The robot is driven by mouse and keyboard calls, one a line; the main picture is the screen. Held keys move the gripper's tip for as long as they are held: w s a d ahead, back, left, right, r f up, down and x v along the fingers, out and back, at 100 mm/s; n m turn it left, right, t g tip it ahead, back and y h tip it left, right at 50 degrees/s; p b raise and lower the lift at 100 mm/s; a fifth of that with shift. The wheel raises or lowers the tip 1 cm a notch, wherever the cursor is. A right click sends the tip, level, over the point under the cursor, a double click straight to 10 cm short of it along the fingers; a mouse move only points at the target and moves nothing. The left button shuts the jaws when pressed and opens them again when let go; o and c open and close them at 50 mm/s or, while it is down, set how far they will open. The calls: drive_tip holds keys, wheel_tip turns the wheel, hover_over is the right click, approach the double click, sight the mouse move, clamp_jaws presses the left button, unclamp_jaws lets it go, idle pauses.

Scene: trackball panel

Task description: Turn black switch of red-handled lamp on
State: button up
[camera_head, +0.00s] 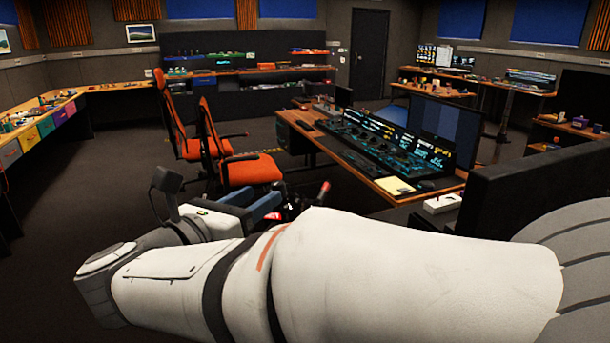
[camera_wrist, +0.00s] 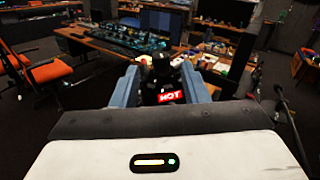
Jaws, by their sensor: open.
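My gripper (camera_wrist: 160,72) is open, its two blue fingers apart. Between them in the wrist view is a dark object, probably the lamp (camera_wrist: 163,77), with a red label (camera_wrist: 172,97) reading HOT. I cannot tell whether the fingers touch it. In the head view, my gripper (camera_head: 268,203) reaches in from the left beside the red label (camera_head: 272,214). A red-tipped dark stick (camera_head: 323,189), perhaps the lamp's red handle, stands to its right behind my white arm. My arm hides most of the lamp there. I cannot make out the black switch in either view.
A console desk (camera_head: 385,150) with lit panels and a yellow pad (camera_head: 394,185) stands beyond my arm. Orange chairs (camera_head: 250,172) stand to the left. A white box (camera_head: 442,203) is at the right. Open floor (camera_head: 75,190) lies at the left.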

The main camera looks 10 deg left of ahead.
sight(273, 188)
drive_tip(key=p+x, duration=0.1)
drive_tip(key=x, duration=0.5)
drive_tip(key=shift+w+d+p, duration=0.1)
drive_tip(key=shift+w+p, duration=0.05)
drive_tip(key=shift+p, duration=0.15)
drive_tip(key=shift+c, duration=0.2)
clamp_jaws()
drive_tip(key=shift+d, duration=0.1)
